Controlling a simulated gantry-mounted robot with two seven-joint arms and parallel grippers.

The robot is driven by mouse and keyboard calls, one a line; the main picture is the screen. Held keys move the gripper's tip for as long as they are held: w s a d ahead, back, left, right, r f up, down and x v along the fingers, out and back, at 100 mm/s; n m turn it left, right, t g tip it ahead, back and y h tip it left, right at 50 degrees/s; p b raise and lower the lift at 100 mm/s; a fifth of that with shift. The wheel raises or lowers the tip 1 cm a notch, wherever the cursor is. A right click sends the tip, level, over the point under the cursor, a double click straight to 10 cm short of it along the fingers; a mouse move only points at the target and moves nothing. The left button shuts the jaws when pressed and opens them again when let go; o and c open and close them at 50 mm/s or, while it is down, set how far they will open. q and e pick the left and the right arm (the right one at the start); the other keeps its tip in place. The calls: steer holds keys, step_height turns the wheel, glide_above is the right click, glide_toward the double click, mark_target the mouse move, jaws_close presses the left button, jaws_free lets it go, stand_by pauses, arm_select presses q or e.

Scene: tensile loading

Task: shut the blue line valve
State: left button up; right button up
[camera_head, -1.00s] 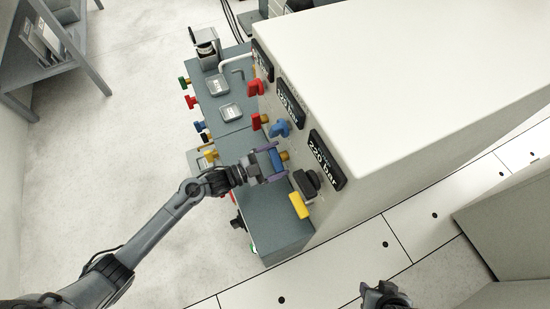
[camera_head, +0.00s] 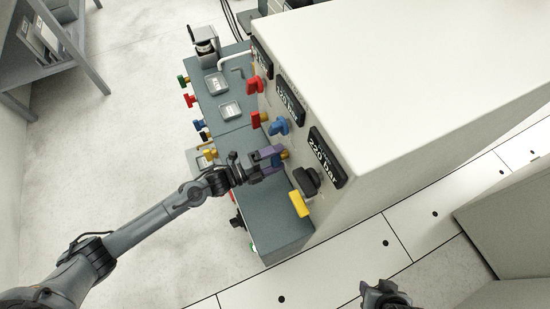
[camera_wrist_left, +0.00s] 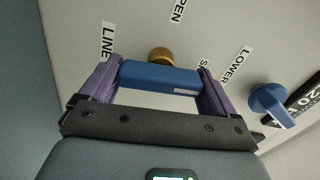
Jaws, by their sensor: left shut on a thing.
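The blue line valve is a blue bar handle (camera_wrist_left: 160,77) on a brass stem (camera_wrist_left: 160,55), standing out from the pale panel near the LINE label (camera_wrist_left: 107,40). My left gripper (camera_wrist_left: 160,82) is shut on this handle, with one purple finger at each end of the bar. In the head view, my left gripper (camera_head: 269,160) reaches in from the left to the machine's front face, and its fingers mostly hide the handle. My right gripper (camera_head: 383,296) shows only as a dark part at the bottom edge; its fingers are unclear.
Another blue knob (camera_head: 280,126) stands close above the left gripper. Red handles (camera_head: 255,86), a yellow handle (camera_head: 299,204) and a black knob (camera_head: 306,182) are on the same face. A grey bench (camera_head: 268,215) runs below it. Open floor lies left.

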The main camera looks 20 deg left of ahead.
arm_select(q)
steer(key=shift+m, duration=0.6)
steer(key=o, duration=0.8)
steer(key=p+v, duration=0.2)
steer(key=v, duration=0.9)
steer(key=shift+p, duration=0.35)
steer(key=shift+d, duration=0.1)
